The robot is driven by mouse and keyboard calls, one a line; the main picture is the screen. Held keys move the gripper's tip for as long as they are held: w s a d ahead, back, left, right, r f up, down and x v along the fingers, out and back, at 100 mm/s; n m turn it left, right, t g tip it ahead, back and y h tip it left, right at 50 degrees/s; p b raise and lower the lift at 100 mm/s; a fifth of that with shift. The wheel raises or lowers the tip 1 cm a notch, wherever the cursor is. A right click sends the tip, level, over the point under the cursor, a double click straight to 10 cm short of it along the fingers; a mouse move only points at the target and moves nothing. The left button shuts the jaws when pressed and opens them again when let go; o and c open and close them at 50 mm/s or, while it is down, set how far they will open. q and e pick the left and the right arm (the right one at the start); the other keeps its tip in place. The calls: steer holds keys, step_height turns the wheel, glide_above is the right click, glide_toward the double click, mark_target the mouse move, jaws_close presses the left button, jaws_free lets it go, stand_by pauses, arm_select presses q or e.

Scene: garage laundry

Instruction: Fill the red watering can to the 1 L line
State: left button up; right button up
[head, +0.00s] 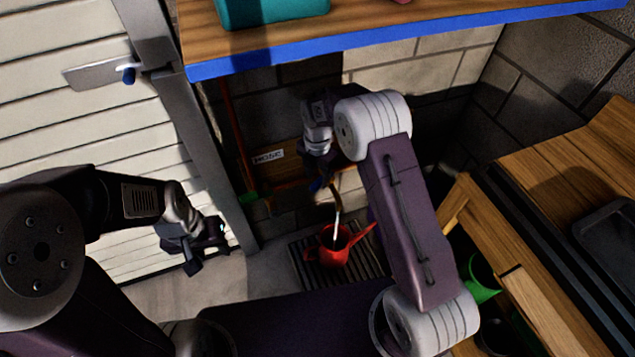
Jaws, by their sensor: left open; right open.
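The red watering can (326,257) stands on a dark slatted drain grate (304,268) on the floor by the wall, its spout pointing up to the right. A brass tap (335,190) is above it, and a thin pale stream (337,226) runs from the tap down into the can. The water level and the 1 L line cannot be made out. My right gripper (322,178) is at the tap, open, its fingers partly hidden in shadow; I cannot tell whether it touches the handle. My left gripper (208,247) is open and empty, left of the can.
A sign reading "HOSE" (268,156) is on the wall left of the tap. A blue-edged wooden shelf (400,37) with a teal container (270,10) overhangs the area. A wooden bench (570,160) and a green container (480,279) are at the right. Bare floor lies left of the grate.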

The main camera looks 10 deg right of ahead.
steer(key=shift+f, duration=0.85)
steer(key=shift+c, duration=0.3)
jaws_close()
stand_by(0.5)
